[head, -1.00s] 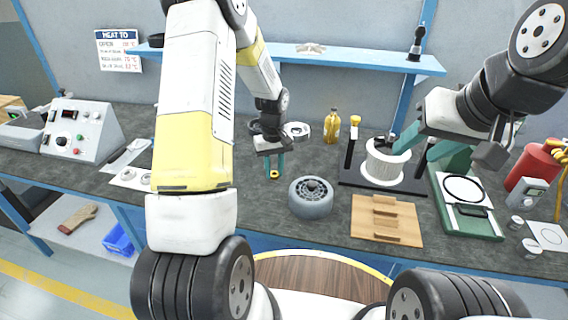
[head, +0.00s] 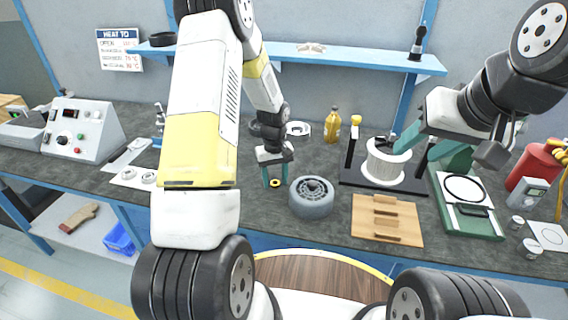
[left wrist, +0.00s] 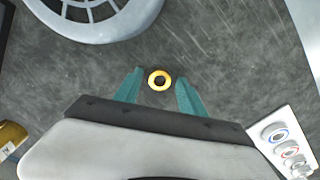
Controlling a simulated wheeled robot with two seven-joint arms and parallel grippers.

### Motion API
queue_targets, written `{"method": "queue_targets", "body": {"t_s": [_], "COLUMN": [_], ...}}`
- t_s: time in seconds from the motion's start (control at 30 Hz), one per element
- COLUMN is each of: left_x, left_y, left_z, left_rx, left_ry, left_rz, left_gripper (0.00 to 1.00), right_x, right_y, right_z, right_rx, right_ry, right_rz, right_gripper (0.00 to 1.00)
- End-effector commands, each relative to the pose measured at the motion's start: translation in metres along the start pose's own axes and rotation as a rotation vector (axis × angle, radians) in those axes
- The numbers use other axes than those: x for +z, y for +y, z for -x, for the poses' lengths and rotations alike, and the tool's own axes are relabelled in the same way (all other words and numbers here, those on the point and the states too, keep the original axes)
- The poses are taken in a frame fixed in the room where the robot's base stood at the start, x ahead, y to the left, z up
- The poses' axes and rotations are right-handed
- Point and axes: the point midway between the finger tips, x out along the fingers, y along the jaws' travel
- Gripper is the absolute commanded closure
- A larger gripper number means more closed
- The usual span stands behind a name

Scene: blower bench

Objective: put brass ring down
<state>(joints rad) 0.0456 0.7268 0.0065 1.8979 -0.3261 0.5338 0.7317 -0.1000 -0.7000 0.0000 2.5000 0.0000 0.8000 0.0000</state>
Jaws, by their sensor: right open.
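The brass ring (head: 275,183) is a small yellow ring with a dark centre, left of the grey finned wheel. In the left wrist view the ring (left wrist: 159,80) appears flat on the dark bench top, between the teal fingertips with a gap on each side. My left gripper (head: 275,182) points down over it, its fingers apart, and it also shows in the left wrist view (left wrist: 159,78). My right gripper (head: 418,150) is open beside the white ribbed cylinder on the black stand, with no object seen between its fingers.
The grey finned wheel (head: 311,197) stands close right of the left gripper. A wooden block tray (head: 387,236), the white cylinder (head: 387,172) and a green case (head: 480,225) lie further right. A card with small rings (head: 124,177) lies left. The bench front left of the wheel is clear.

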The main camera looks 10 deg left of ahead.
Motion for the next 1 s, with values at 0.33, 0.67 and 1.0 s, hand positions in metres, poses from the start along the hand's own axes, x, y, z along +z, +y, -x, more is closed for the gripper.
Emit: {"method": "queue_targets", "body": {"t_s": [0.33,0.67,1.0], "left_x": [-0.001,-0.001,0.001], "left_y": [0.000,0.001,0.000], "left_z": [0.015,0.086,0.129], "left_rx": [0.001,0.002,0.003], "left_ry": [0.003,0.004,0.005], "left_rz": [0.000,-0.001,-0.004], "left_gripper": [0.52,0.52,0.52], "right_x": [0.000,0.000,0.000], "right_y": [0.000,0.000,0.000], "right_z": [0.000,0.000,0.000], "right_rx": [0.000,0.000,0.000], "right_ry": [0.000,0.000,0.000], "right_rz": [0.000,0.000,0.000], "right_gripper": [0.51,0.51,0.51]}}
